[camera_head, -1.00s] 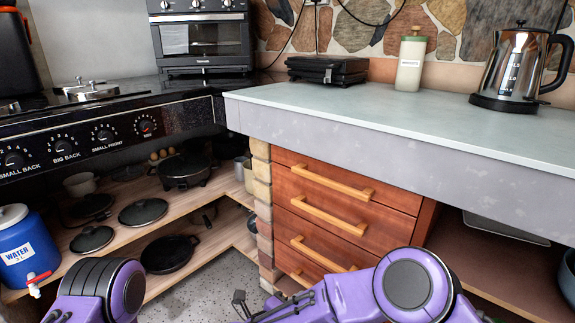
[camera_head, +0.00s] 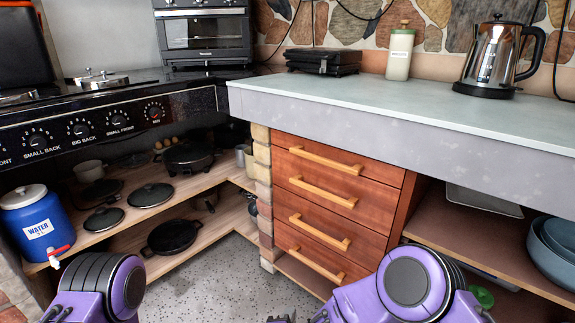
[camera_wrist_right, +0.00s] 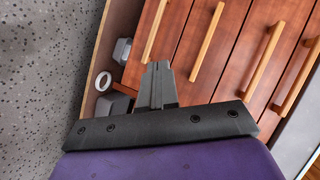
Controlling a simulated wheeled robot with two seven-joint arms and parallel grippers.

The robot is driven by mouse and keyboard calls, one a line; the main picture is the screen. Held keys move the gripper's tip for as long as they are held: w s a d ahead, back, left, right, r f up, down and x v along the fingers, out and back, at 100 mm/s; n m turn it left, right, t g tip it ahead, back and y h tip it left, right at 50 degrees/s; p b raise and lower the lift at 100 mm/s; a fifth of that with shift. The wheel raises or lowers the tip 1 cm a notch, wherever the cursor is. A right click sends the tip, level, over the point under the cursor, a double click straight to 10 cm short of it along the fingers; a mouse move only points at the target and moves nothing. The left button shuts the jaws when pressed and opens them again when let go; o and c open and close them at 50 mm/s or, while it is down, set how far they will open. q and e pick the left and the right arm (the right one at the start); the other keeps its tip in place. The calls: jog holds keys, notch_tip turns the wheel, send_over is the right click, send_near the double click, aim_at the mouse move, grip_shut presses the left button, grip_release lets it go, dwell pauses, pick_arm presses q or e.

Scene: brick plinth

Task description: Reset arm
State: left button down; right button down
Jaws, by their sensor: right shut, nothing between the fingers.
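My right arm (camera_head: 385,293) is purple and comes up from the bottom of the head view. Only a dark bit of my right gripper (camera_head: 283,318) shows there, at the bottom edge, in front of the drawers. In the right wrist view the right gripper (camera_wrist_right: 157,78) has its grey fingers together, with nothing between them, in front of the wooden drawers. A purple link of my left arm (camera_head: 103,288) shows at the lower left. The left gripper is out of view.
Red-brown drawers (camera_head: 338,200) with wooden handles sit under a pale counter (camera_head: 390,112). A kettle (camera_head: 497,58) stands on the counter. Shelves with pans (camera_head: 173,236) and a blue water jug (camera_head: 36,228) are at left. The speckled floor (camera_head: 210,280) between is clear.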

jog(key=s+d+f+n+g+y+b, duration=0.1)
jog(key=s+d+f+n+g+b, duration=0.1)
jog(key=s+d+f+n, duration=0.4)
jog(key=s+d+f+n+g+y+b, duration=0.15)
jog(key=s+d+f, duration=0.25)
jog(key=f, duration=0.5)
jog(key=s+d+f+n+g+h+b, duration=0.15)
jog(key=s+d+f+g, duration=0.25)
jog(key=s+d, duration=0.6)
jog(key=s+d+f+n+g+h+b, duration=0.1)
jog(key=s+d+f+g+b, duration=0.25)
jog(key=s+d, duration=0.6)
notch_tip(320, 180, up, 36)
jog(key=t+p, duration=0.1)
jog(key=p, duration=3.6)
jog(key=shift+w, duration=0.4)
jog(key=shift+d+r, duration=0.1)
